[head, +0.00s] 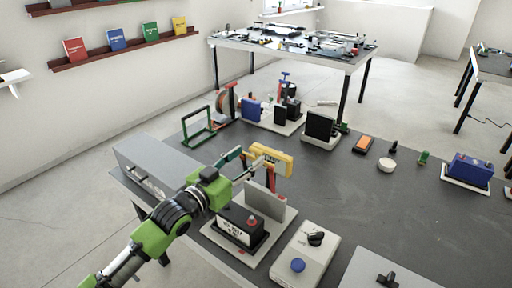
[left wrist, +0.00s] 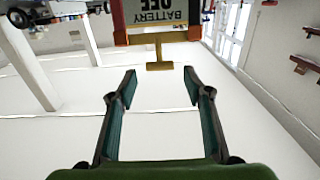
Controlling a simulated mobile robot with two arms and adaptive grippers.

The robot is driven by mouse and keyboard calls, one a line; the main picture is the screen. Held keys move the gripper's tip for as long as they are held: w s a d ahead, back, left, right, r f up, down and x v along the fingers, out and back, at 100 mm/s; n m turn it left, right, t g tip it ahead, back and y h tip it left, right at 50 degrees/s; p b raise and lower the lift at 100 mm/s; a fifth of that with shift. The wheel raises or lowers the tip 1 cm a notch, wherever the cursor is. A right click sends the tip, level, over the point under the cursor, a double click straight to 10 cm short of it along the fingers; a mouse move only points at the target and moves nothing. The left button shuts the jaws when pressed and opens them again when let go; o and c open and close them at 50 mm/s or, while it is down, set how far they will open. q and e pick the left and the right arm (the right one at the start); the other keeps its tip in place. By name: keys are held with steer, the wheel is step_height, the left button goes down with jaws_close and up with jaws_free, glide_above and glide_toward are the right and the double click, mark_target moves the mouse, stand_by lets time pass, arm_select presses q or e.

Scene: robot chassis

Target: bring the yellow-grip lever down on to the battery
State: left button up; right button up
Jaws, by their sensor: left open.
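A yellow block (head: 272,160) with dark lettering stands raised on reddish uprights, above and behind the black battery (head: 240,228) on a pale base plate. In the left wrist view a plate (left wrist: 160,14) reads "BATTERY OFF" upside down, with a yellow T-shaped grip (left wrist: 160,66) at its edge. My left gripper (head: 247,161) is beside the yellow block, on its left. Its teal fingers are open, and in the left wrist view the gap between the fingertips (left wrist: 160,75) faces the yellow grip. I cannot tell whether they touch it. My right gripper is not in view.

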mark_target(254, 151)
arm_select(q)
steer(key=shift+p+x, duration=0.3)
steer(key=shift+x, duration=2.25)
